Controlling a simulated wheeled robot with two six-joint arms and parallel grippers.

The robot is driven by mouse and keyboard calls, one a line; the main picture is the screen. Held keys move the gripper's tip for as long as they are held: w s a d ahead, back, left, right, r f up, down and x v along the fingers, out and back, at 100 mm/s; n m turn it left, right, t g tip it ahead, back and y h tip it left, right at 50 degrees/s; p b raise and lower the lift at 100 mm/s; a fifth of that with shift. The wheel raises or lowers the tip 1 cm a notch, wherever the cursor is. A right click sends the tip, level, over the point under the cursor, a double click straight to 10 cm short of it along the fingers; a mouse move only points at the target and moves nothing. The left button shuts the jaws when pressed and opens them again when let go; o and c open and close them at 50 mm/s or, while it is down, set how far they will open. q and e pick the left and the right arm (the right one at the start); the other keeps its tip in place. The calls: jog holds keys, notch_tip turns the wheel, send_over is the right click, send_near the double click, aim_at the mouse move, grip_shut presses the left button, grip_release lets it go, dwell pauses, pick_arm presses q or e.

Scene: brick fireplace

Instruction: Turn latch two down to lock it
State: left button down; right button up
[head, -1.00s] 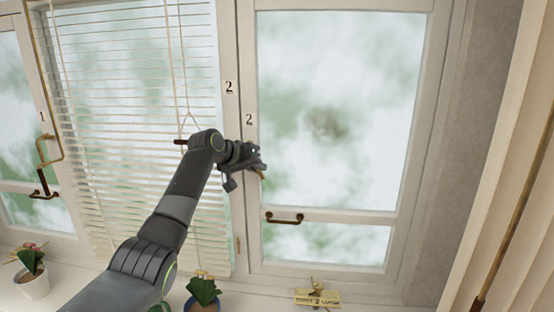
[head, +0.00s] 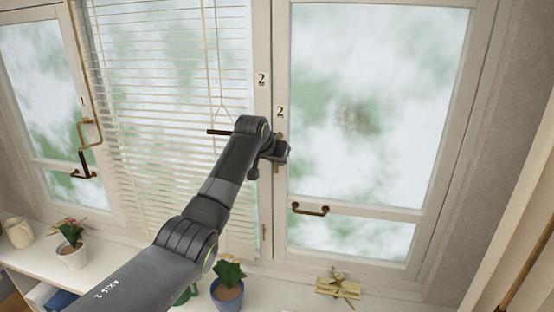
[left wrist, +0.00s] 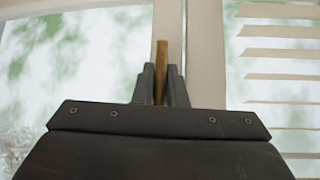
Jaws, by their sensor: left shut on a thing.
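Latch two is a slim brass piece (head: 276,169) on the window frame post, below the labels "2" (head: 280,112). Only small parts of it show around my left gripper (head: 284,152) in the head view. In the left wrist view its brass bar (left wrist: 161,58) stands upright in the picture between the two fingers of my left gripper (left wrist: 161,85), which is shut on it. The latch's mount is hidden. My right gripper is in neither view.
Blinds (head: 160,80) hang left of the post, with a dark bar (head: 219,132) in front. A window handle (head: 310,209) sits to the right.

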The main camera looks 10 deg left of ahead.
pick_arm(q)
jog(key=c, duration=1.5)
grip_release()
jog(key=shift+r, duration=0.1)
jog(key=b+v, duration=0.7)
jog(key=v, duration=1)
jog(key=shift+s+a, duration=0.1)
